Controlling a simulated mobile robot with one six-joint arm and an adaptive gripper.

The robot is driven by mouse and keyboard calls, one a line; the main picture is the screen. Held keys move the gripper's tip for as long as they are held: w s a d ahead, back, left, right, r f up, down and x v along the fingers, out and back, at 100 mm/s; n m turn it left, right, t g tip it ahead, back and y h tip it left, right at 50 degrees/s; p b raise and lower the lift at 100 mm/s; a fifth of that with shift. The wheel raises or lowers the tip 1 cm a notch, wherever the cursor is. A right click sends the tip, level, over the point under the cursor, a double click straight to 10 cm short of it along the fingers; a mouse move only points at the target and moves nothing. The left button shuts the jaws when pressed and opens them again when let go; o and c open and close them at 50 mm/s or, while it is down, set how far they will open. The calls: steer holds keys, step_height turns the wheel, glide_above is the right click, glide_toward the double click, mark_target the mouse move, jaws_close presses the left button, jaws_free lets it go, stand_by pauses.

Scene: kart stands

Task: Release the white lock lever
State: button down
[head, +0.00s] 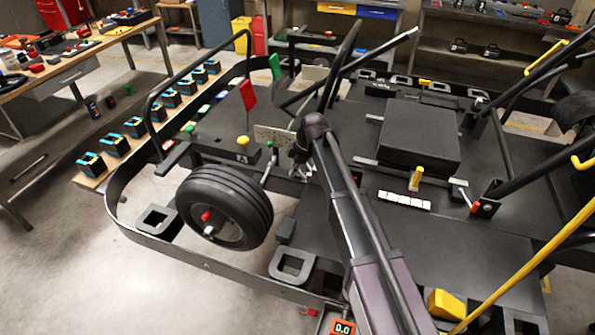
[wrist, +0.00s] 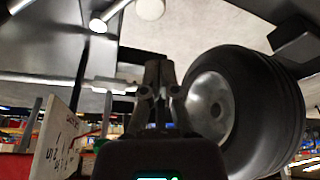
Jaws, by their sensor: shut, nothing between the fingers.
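I cannot clearly make out the white lock lever in the head view; my arm covers the area around my gripper. In the wrist view a pale rod with a rounded white end (wrist: 150,9) is at the top, beyond my fingertips and apart from them; I cannot tell whether it is the lever. My gripper (wrist: 158,66) is shut and empty, beside the black wheel (wrist: 265,110).
The kart frame (head: 215,268) surrounds the wheel. A pale plate (head: 274,138) stands close to my gripper; a panel with markings (wrist: 56,140) is at left in the wrist view. A red flag (head: 248,95) and yellow knob (head: 243,141) stand nearby. Floor is clear at lower left.

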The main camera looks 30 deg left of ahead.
steer(key=p+v, duration=0.7)
steer(key=v, duration=0.1)
steer(key=shift+r, duration=0.2)
steer(key=shift+w, duration=0.1)
stand_by(0.6)
steer(key=d+m+t+h, duration=0.15)
steer(key=d+m, duration=1.05)
steer(key=d, duration=1.7)
steer(key=s+d+m+h, duration=0.1)
steer(key=s+d+m, duration=0.4)
steer(key=d, duration=0.6)
steer(key=s+d+f+m, duration=0.1)
steer(key=s+d+m, duration=0.4)
steer(key=d, duration=0.7)
steer(key=shift+d+m+h, duration=0.15)
steer(key=shift+m+h, duration=0.2)
steer(key=shift+m, duration=0.85)
steer(key=shift+s+t, duration=0.1)
steer(key=shift+t, duration=0.15)
